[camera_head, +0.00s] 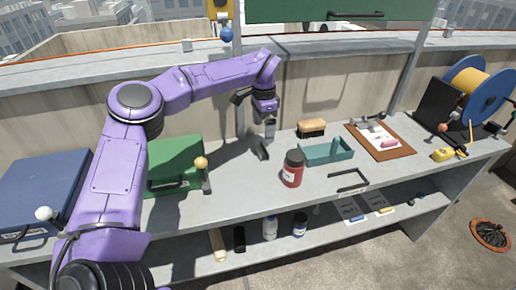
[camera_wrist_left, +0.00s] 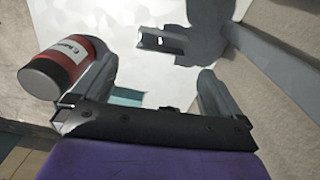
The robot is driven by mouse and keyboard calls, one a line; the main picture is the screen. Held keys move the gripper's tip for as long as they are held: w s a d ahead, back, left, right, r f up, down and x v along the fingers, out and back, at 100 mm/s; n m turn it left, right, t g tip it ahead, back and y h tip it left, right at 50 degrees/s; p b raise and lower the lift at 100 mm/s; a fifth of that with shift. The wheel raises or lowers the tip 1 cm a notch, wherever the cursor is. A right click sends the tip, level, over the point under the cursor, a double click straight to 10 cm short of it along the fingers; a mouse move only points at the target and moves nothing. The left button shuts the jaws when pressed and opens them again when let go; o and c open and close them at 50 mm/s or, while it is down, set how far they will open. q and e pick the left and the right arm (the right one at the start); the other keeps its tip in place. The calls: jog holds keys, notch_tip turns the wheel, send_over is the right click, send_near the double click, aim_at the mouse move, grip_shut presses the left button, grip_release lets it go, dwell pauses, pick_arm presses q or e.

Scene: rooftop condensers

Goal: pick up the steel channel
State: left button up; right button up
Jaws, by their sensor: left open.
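The steel channel (camera_wrist_left: 162,40) is a short grey piece with an open profile, lying on the pale bench top. In the left wrist view it shows beyond the gap between my fingers, above the middle of the picture and apart from them. My left gripper (camera_head: 268,126) points down over the bench near the back wall. In the left wrist view its two fingers (camera_wrist_left: 160,90) are spread, with nothing between them. My right gripper is not in view.
A red jar (camera_head: 292,170) stands close to my left gripper, also at the left of the wrist view (camera_wrist_left: 62,66). A teal tray (camera_head: 326,152), a brush (camera_head: 311,128) and a clipboard (camera_head: 381,143) lie to the right. A green case (camera_head: 175,160) stands left; the wall runs behind.

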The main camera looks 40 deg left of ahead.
aim_at(261, 148)
pick_arm(q)
jog(key=f, duration=0.2)
jog(key=f+p, duration=0.1)
jog(key=f, duration=0.2)
jog(key=f+p, duration=0.1)
jog(key=f, duration=0.1)
jog(key=shift+s+a+f, duration=0.15)
jog(key=shift+a+f, duration=0.1)
jog(key=shift+f, duration=0.2)
jog(key=c, duration=1)
